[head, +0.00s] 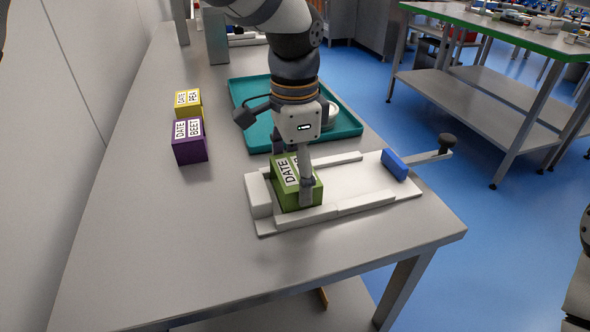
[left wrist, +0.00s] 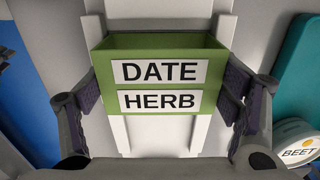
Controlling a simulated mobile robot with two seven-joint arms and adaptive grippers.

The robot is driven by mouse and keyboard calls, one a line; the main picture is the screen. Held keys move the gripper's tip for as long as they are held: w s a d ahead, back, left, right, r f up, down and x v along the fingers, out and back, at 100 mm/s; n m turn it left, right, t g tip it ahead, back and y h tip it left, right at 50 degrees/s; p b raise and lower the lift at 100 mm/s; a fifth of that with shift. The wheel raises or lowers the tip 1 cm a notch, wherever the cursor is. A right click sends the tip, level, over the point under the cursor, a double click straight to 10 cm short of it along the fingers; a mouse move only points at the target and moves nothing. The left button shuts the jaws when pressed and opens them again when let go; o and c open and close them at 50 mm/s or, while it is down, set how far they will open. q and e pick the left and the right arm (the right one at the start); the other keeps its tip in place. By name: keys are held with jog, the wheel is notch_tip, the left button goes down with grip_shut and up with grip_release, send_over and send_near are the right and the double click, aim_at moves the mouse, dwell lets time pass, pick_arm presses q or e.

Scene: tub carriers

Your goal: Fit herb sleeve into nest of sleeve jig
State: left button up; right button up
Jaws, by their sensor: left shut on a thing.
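The herb sleeve (head: 312,192) is a green open box with white DATE and HERB labels; it fills the middle of the left wrist view (left wrist: 212,100). My left gripper (head: 293,180) is shut on it, with one finger pad on each side in the left wrist view (left wrist: 164,90). The white sleeve jig (head: 345,180) lies on the table with low rails along both long sides. The sleeve is at the jig's left end, between the rails and close to the end block (head: 259,195). I cannot tell whether its bottom rests on the jig floor. My right gripper is out of view.
A blue block (head: 394,165) and a dark-knobbed rod (head: 446,143) are at the jig's right end. A teal tray (head: 350,127) with a round tub stands behind. Yellow PEA (head: 188,102) and purple BEET (head: 190,143) sleeves stand left. The front-left tabletop is clear.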

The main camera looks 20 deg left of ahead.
aim_at(295, 170)
pick_arm(q)
jog(key=o, duration=1)
jog(key=shift+c, duration=0.2)
notch_tip(295, 170, up, 12)
jog(key=shift+r, duration=0.15)
jog(key=shift+s, duration=0.1)
